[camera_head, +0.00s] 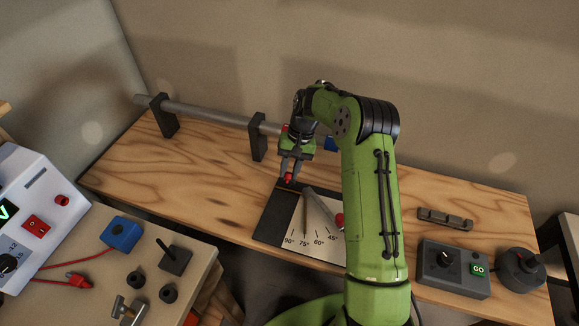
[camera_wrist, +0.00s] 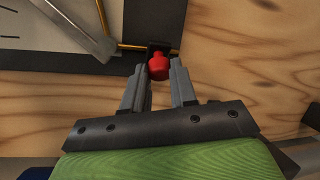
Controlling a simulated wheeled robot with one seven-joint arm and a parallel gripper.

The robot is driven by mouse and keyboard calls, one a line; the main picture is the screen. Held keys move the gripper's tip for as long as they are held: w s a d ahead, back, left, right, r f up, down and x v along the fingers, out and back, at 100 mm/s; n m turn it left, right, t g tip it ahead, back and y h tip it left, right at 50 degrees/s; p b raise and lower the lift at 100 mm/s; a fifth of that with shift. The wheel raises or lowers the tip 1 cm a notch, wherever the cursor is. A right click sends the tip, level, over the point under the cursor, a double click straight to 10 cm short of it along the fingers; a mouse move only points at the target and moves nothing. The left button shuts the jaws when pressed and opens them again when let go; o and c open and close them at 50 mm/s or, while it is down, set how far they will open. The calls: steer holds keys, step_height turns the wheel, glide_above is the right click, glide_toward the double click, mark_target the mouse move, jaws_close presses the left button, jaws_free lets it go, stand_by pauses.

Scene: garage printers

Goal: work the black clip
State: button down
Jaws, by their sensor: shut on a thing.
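The black clip (camera_wrist: 157,46) shows in the wrist view as a small dark piece at the edge of a dark board, beside a thin brass rod (camera_wrist: 133,46). A red knob (camera_wrist: 158,68) sits at its near end. My gripper (camera_wrist: 160,70) is shut on this red knob, one grey finger on each side. In the head view my gripper (camera_head: 290,174) is at the far edge of the board, with the red knob (camera_head: 288,178) between its fingertips. The clip's body is too small to make out there.
The dark board (camera_head: 272,216) carries a white angle scale (camera_head: 300,226) and a grey lever (camera_head: 322,207) with a red end. A grey pipe (camera_head: 205,112) on black stands lies behind. A GO button box (camera_head: 452,270) and joystick (camera_head: 520,270) stand right.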

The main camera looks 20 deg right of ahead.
steer(key=c, duration=0.9)
jaws_free()
steer(key=p+v, duration=0.3)
steer(key=v, duration=1.2)
steer(key=shift+d+r, duration=0.15)
steer(key=shift+r, duration=0.2)
